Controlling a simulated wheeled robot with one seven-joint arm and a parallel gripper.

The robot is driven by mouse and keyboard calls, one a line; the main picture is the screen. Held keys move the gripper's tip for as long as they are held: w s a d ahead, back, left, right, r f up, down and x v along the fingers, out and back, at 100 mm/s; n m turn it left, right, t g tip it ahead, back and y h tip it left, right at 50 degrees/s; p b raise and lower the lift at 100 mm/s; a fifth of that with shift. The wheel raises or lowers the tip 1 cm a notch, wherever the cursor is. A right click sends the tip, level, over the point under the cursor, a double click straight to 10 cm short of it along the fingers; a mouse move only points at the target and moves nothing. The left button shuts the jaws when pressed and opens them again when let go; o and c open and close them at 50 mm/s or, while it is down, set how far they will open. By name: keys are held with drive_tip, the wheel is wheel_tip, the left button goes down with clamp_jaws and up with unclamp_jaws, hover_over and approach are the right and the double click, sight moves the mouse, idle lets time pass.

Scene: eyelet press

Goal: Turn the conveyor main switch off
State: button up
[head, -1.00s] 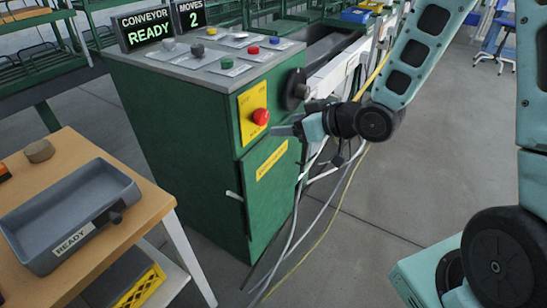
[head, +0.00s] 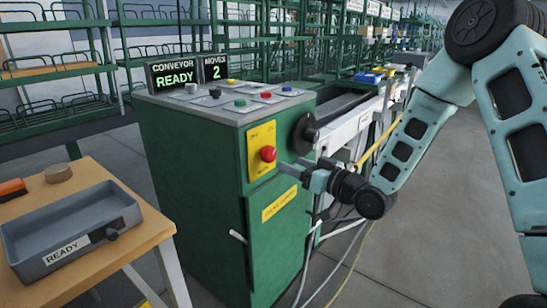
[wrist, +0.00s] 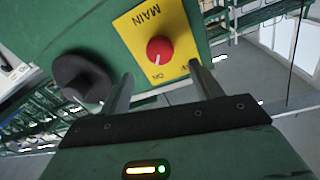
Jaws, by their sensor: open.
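The conveyor main switch is a red knob (head: 268,153) on a yellow plate (head: 262,166) on the side of the green cabinet (head: 190,170). In the wrist view the red knob (wrist: 160,50) shows a white pointer mark on its lower part, and the yellow plate (wrist: 140,22) reads "MAIN" upside down. My gripper (head: 283,168) is just right of the knob in the head view, its fingers towards it. In the wrist view my gripper (wrist: 163,82) is open, with the knob seen between and beyond the fingertips. No contact with the knob is visible.
A black round knob (head: 305,132) sits on the cabinet right of the switch; it also shows in the wrist view (wrist: 82,76). The display (head: 175,76) reads "CONVEYOR READY". Coloured buttons (head: 240,103) are on top. A table with a grey tray (head: 70,245) stands left. Cables hang below my gripper.

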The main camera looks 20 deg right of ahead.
sight(272, 156)
drive_tip(key=x, duration=0.8)
drive_tip(key=shift+w+a, duration=0.15)
drive_tip(key=shift+w, duration=0.05)
drive_tip(key=c, duration=1)
